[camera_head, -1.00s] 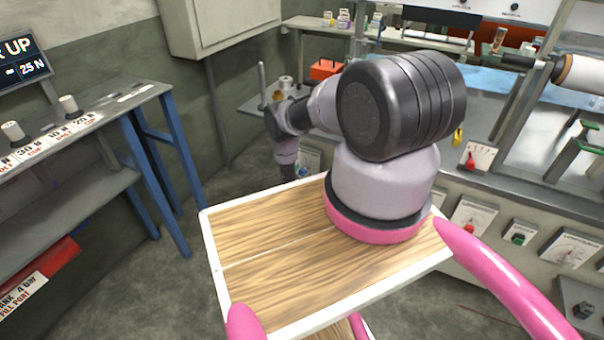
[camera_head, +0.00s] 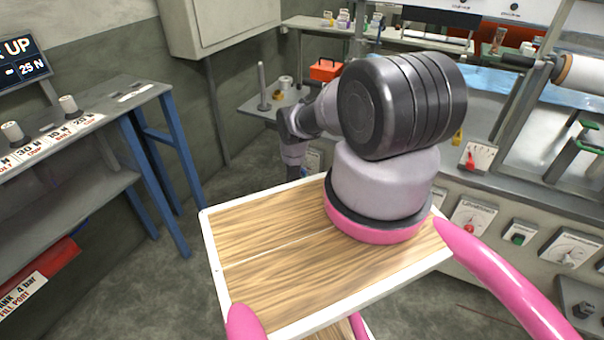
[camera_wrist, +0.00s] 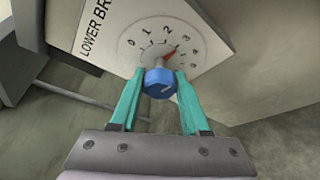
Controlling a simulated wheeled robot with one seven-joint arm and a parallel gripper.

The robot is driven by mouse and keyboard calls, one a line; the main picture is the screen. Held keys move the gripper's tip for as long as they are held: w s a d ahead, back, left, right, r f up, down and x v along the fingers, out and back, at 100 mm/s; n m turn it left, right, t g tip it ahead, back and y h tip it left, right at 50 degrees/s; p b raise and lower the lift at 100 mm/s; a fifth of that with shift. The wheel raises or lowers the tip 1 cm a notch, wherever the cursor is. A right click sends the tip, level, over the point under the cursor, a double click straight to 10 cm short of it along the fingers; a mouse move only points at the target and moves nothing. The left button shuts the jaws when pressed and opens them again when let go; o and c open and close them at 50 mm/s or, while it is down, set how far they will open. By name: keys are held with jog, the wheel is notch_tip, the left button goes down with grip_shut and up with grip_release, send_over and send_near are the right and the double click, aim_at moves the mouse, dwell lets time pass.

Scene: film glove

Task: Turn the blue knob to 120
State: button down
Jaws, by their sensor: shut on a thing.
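The blue knob (camera_wrist: 159,84) sits at the lower edge of a white dial plate (camera_wrist: 120,20) in the wrist view. The plate has printed digits including 0, 1, 2 and 3, and lettering that reads "LOWER BR" before it is cut off. A red pointer (camera_wrist: 169,56) stands out from the knob toward the area between 2 and 3. My gripper (camera_wrist: 160,76) has a teal finger on each side of the knob and is shut on it. In the head view my arm hides the gripper and the blue knob.
A grey bench with dial panels, including one with a red knob (camera_head: 469,229) and one with a green knob (camera_head: 518,239), runs along the right. A blue-legged table (camera_head: 130,104) stands at the left. A red toolbox (camera_head: 326,69) sits at the back.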

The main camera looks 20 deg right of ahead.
jog(key=shift+c, duration=1.9)
grip_release()
jog(key=v, duration=1)
jog(key=shift+s+a, duration=0.2)
jog(key=shift+s, duration=0.15)
